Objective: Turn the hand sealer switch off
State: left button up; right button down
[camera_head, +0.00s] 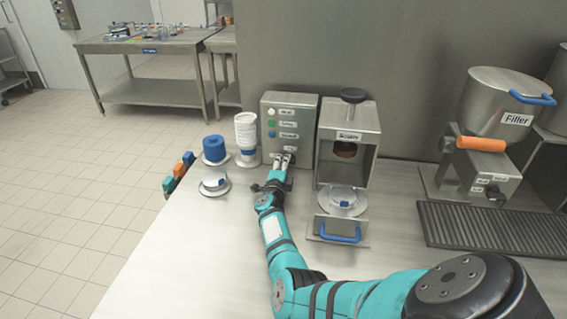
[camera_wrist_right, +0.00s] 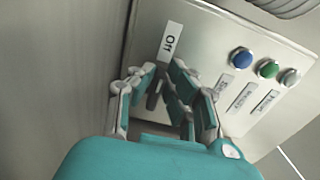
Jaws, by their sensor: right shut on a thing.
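The hand sealer (camera_head: 371,130) is a steel frame with a black knob on top. A grey control box (camera_head: 304,105) with several buttons stands at its left. In the right wrist view, the box face (camera_wrist_right: 205,60) shows an "Off" label (camera_wrist_right: 170,41) beside a dark switch (camera_wrist_right: 154,96). My right gripper (camera_head: 283,160) is at the lower front of the box. In the right wrist view its fingers (camera_wrist_right: 161,82) are on both sides of the switch, closed on it. The fingers partly hide the switch, and its exact position is hard to tell. My left gripper is not in view.
A lidded cup (camera_head: 341,197) sits on the sealer's tray, above a blue handle (camera_head: 340,236). Left of the box are a white cup stack (camera_head: 245,130), a blue stack (camera_head: 214,148) and a low holder (camera_head: 215,187). The filler (camera_head: 500,105) stands at the right.

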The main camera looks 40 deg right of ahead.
aim_at(285, 131)
dwell(0.3)
jog(key=c, duration=1.4)
grip_release()
jog(key=shift+w+a, duration=0.1)
jog(key=shift+o, duration=0.2)
jog(key=shift+r, duration=5)
